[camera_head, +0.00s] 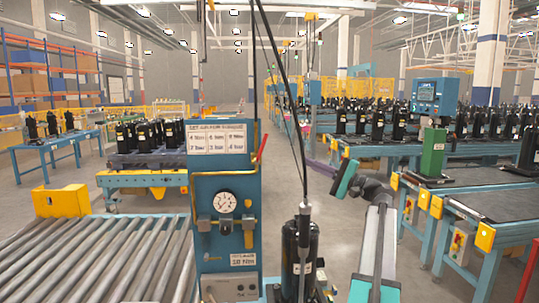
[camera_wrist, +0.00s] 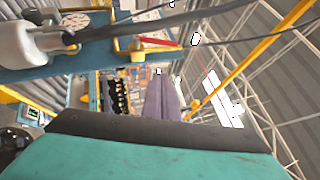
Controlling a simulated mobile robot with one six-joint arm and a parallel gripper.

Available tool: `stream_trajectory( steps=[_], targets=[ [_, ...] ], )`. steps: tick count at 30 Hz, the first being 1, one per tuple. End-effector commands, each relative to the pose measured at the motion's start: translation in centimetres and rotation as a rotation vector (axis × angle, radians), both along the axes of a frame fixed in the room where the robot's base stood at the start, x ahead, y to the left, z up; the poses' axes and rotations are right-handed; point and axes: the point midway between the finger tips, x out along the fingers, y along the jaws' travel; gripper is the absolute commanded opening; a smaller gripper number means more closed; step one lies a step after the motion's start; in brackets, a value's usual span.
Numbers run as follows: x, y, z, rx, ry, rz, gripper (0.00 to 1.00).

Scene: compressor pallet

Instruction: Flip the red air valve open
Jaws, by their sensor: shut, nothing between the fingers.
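The red air valve handle (camera_head: 261,148) sticks out on the right side of the blue panel (camera_head: 219,172), slanting up and to the right. In the wrist view the red handle (camera_wrist: 158,42) lies beyond my fingertips, beside a yellow fitting (camera_wrist: 137,50). My gripper (camera_head: 310,162), with purple fingers, is to the right of the handle and apart from it. In the wrist view my gripper (camera_wrist: 160,80) shows its fingers together, with nothing between them.
A pressure gauge (camera_head: 224,202) and paper labels are on the panel. A black compressor (camera_head: 299,258) stands in front, with a hanging tool and cables (camera_head: 304,200) between panel and gripper. A roller conveyor (camera_head: 90,255) is at left, a workbench (camera_head: 500,204) at right.

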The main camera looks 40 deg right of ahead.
Motion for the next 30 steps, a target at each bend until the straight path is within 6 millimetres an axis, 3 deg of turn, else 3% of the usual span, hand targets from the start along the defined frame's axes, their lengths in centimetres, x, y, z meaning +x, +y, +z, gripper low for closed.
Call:
stream_trajectory(
  steps=[14, 30],
  targets=[
    [1.0, 0.5, 0.3, 0.0, 0.0, 0.005, 0.0],
    [7.2, 2.6, 2.3, 0.0, 0.001, 0.008, 0.0]
  ],
)
